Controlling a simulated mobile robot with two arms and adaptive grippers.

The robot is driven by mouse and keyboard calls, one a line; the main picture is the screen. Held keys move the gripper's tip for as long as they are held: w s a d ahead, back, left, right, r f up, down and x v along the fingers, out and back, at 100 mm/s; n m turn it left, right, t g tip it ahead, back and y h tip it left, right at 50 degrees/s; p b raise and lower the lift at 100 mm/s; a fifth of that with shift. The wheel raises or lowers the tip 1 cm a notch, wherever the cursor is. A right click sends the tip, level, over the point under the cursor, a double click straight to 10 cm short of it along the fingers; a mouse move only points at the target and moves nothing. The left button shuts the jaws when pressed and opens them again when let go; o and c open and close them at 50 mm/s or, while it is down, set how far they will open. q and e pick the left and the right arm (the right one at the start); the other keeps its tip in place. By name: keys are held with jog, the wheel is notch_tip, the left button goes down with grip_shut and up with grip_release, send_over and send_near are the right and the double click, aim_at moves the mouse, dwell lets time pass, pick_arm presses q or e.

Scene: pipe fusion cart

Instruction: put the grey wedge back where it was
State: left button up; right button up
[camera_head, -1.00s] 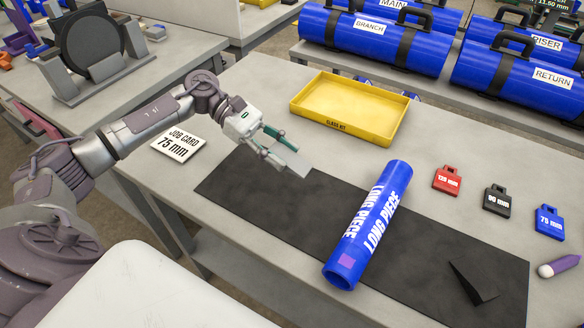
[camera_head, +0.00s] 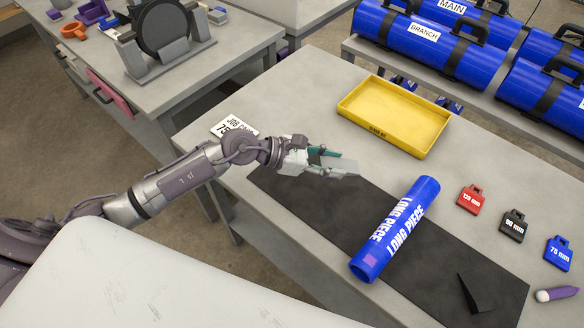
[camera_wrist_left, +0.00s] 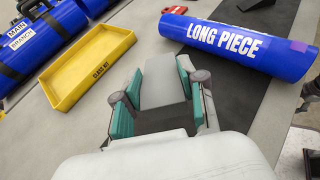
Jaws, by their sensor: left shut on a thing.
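The grey wedge (camera_head: 343,167) is a light grey piece held in my left gripper (camera_head: 326,158), above the far-left part of the black mat (camera_head: 290,196). In the left wrist view, the grey wedge (camera_wrist_left: 162,84) sits between the teal finger pads of my left gripper (camera_wrist_left: 158,100), which is shut on it. A second, dark wedge (camera_head: 474,294) stands at the mat's right end, right of the blue pipe marked LONG PIECE (camera_head: 398,228). The pipe lies across the mat.
A yellow tray (camera_head: 436,145) looks empty behind the mat. A job card (camera_head: 229,127) lies by the table's left edge, partly behind my arm. Red (camera_head: 473,199), black (camera_head: 513,225) and blue (camera_head: 557,252) tags and a purple-white marker (camera_head: 560,294) lie at right.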

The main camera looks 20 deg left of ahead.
pick_arm(q)
jog(key=a+f, duration=0.2)
jog(key=a, duration=0.1)
jog(key=w+a+f, duration=0.1)
jog(key=a, duration=0.2)
jog(key=w+a+f, duration=0.1)
jog(key=a+f, duration=0.1)
jog(key=a, duration=0.1)
jog(key=shift+a+f+p, duration=0.1)
jog(key=shift+f+p, duration=0.2)
jog(key=shift+p, duration=0.1)
notch_tip(320, 180, down, 4)
jog(key=shift+a+r+p, duration=0.1)
jog(key=shift+p, duration=0.4)
jog(key=shift+f, duration=0.2)
jog(key=o, duration=1.2)
jog(key=shift+c, duration=0.2)
